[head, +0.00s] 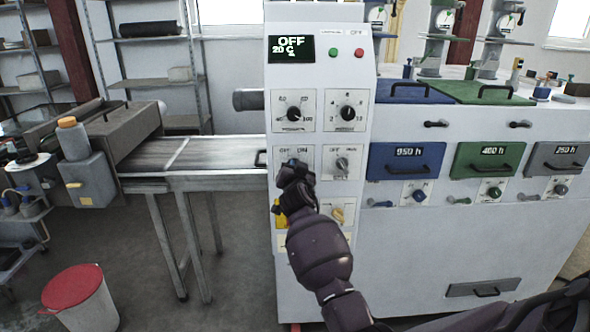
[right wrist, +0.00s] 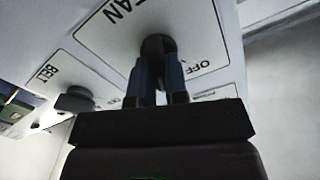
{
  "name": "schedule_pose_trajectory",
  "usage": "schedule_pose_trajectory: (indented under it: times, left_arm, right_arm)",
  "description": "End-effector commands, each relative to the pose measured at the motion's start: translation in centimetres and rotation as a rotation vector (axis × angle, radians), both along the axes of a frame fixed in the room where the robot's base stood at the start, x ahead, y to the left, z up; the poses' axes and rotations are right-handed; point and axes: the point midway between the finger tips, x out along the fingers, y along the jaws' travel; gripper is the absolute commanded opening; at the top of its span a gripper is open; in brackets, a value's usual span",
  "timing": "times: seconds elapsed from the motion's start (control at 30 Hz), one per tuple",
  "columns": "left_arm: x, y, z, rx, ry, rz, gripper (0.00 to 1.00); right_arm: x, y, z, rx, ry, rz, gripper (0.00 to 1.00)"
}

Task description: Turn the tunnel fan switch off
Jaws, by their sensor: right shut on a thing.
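The tunnel fan switch is a dark round knob (right wrist: 158,46) on a white plate marked FAN and OFF in the right wrist view. My right gripper (right wrist: 159,80) is shut on this knob, with one blue-grey finger on each side. In the head view my right gripper (head: 291,173) covers the switch on the left of the white control panel (head: 322,70), so the knob is hidden there. Which way the knob points cannot be told. The panel's display (head: 291,48) reads OFF and 20 C. My left gripper is not in view.
Another knob (right wrist: 75,99) sits beside a BELT label, close to my right gripper. A conveyor (head: 220,152) runs in from the left. A red-lidded bin (head: 85,302) stands on the floor.

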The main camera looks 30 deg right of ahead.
Motion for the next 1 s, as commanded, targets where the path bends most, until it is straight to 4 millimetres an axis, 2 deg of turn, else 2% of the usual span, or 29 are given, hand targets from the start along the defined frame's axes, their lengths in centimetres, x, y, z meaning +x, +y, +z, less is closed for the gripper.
schedule_pose_trajectory:
  times: [0.6,1.0]
  left_arm:
    - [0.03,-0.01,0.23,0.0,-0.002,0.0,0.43]
    - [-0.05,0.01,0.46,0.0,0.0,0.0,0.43]
  right_arm:
    - [0.14,0.23,0.04,-0.479,0.294,0.0,0.0]
    - [0.22,0.38,-0.01,-0.707,0.434,0.0,0.0]
